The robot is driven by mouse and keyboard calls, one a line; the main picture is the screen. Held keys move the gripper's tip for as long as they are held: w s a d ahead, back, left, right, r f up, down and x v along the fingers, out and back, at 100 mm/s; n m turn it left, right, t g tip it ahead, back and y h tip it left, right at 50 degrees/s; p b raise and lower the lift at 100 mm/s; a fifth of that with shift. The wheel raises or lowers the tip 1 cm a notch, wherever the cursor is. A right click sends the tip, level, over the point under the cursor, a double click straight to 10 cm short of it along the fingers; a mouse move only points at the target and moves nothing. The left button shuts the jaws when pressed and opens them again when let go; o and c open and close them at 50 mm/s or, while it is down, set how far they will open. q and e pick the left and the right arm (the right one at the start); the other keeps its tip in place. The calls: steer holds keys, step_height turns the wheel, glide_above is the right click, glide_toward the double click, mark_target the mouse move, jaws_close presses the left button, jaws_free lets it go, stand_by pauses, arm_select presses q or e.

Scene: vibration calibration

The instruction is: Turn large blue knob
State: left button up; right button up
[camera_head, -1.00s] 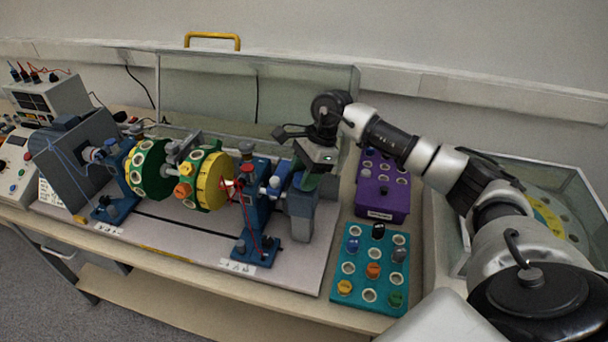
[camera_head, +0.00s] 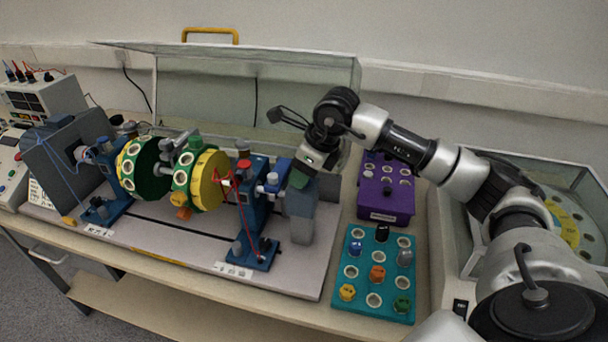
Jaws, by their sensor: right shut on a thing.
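The large blue knob (camera_head: 284,166) is at the right end of the shaft of the test rig. It is mostly hidden behind my right gripper (camera_head: 299,179), which reaches in from the right and is shut on it. The exact finger contact is hard to see. The shaft carries two green and yellow discs (camera_head: 209,181) with coloured weights. An orange weight (camera_head: 183,213) is low on the right disc and a green one (camera_head: 194,143) is at its top. My left gripper is not in view.
A grey-blue block (camera_head: 301,222) stands just below my right gripper. A teal tray (camera_head: 361,293) and a purple box (camera_head: 382,210) are to the right. A raised clear cover (camera_head: 210,85) is behind the rig. Electronic units (camera_head: 42,98) stand at left.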

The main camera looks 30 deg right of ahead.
steer(key=shift+m, duration=0.7)
steer(key=shift+r+t+b, duration=0.1)
steer(key=shift+t+b, duration=0.2)
steer(key=o, duration=0.9)
steer(key=shift+h, duration=0.3)
steer(key=b+v, duration=0.1)
steer(key=v, duration=0.9)
steer(key=shift+s+d+r, duration=0.1)
steer(key=shift+d+r, duration=0.05)
steer(key=shift+r, duration=0.2)
